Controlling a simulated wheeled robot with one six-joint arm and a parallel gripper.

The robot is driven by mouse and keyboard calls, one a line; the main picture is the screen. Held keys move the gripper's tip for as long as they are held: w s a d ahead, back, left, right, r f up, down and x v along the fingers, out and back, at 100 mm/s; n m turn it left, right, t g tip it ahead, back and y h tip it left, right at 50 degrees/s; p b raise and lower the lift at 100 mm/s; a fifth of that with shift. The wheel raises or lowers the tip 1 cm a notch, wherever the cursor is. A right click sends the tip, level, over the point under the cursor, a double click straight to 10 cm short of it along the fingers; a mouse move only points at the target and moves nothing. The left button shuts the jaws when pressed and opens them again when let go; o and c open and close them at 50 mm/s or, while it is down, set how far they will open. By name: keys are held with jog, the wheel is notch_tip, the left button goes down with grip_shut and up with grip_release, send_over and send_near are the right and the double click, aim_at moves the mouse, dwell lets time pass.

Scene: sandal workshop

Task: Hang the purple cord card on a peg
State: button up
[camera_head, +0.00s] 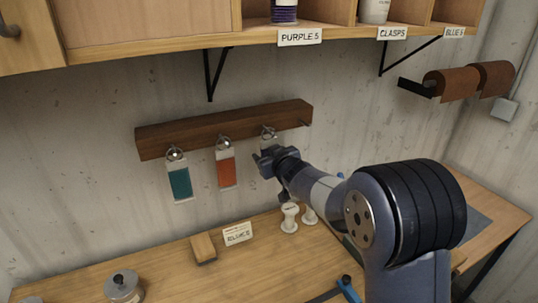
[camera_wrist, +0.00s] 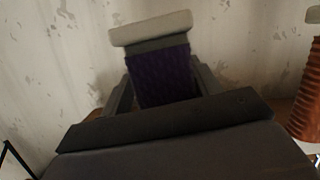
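The purple cord card (camera_wrist: 162,75) shows in the wrist view between the two fingers of my gripper (camera_head: 265,158), which look closed on its sides. Its pale end strip points up in that view. In the head view my gripper is just below the third peg of the dark wooden peg rail (camera_head: 225,131). A pale card top with a metal ring shows at that peg, above my gripper; the purple part is hidden there. I cannot tell whether the peg passes through the hole.
A teal card (camera_head: 180,183) and an orange card (camera_head: 226,173) hang on the pegs to the left. A bare peg (camera_head: 306,123) sticks out at the rail's right end. White spools (camera_head: 290,218) stand on the bench below, and a shelf (camera_head: 150,45) runs above.

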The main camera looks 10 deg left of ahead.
jog(key=shift+o, duration=1.1)
jog(key=b+v, duration=0.1)
jog(key=v, duration=0.9)
jog(key=shift+s+d, duration=0.25)
jog(key=shift+s, duration=0.05)
jog(key=shift+w+r, duration=0.1)
jog(key=shift+p+x, duration=0.35)
jog(key=shift+x, duration=4.35)
jog(key=shift+s, duration=0.2)
